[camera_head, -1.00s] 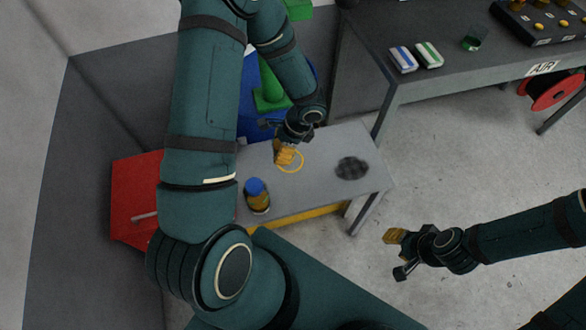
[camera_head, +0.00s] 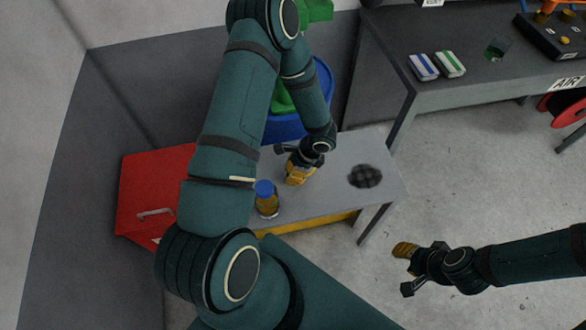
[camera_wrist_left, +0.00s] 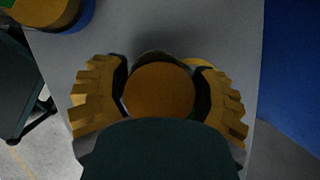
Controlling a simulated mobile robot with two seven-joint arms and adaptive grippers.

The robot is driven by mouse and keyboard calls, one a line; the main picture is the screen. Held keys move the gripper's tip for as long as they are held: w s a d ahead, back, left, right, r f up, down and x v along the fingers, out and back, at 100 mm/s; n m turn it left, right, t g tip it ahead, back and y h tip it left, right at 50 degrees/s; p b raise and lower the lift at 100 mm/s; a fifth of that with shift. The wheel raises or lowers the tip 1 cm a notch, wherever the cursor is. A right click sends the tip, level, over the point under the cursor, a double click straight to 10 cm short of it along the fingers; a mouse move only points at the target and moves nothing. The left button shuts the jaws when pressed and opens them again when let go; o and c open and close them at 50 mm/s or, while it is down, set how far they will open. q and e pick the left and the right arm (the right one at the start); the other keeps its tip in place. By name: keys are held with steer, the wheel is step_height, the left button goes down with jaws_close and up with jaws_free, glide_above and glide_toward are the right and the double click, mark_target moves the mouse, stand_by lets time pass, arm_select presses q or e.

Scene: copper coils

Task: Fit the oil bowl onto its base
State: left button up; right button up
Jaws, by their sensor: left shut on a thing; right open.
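My left gripper (camera_head: 298,177) is low over the grey table (camera_head: 335,160). Its yellow fingers are shut on a round orange-brown thing (camera_wrist_left: 158,90), which looks like the oil bowl. The gripper hides most of it in the head view. In the left wrist view a bit of yellow (camera_wrist_left: 203,64) shows just behind it; I cannot tell whether this is the base or a ring on the table. I cannot tell whether the bowl touches anything below. My right gripper (camera_head: 405,269) is open and empty over the floor, right of the table.
A blue-capped amber bottle (camera_head: 267,199) stands on the table left of my left gripper. A dark round patch (camera_head: 365,176) lies to the right. A red cabinet (camera_head: 150,190) is at left, a blue bin (camera_head: 285,127) behind. A workbench (camera_head: 450,95) stands at upper right.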

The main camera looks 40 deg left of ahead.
arm_select(q)
steer(key=shift+r, duration=0.1)
steer(key=o, duration=0.9)
steer(key=shift+f, duration=0.2)
steer(key=shift+c, duration=0.2)
steer(key=o, duration=0.5)
steer(key=shift+r, duration=0.15)
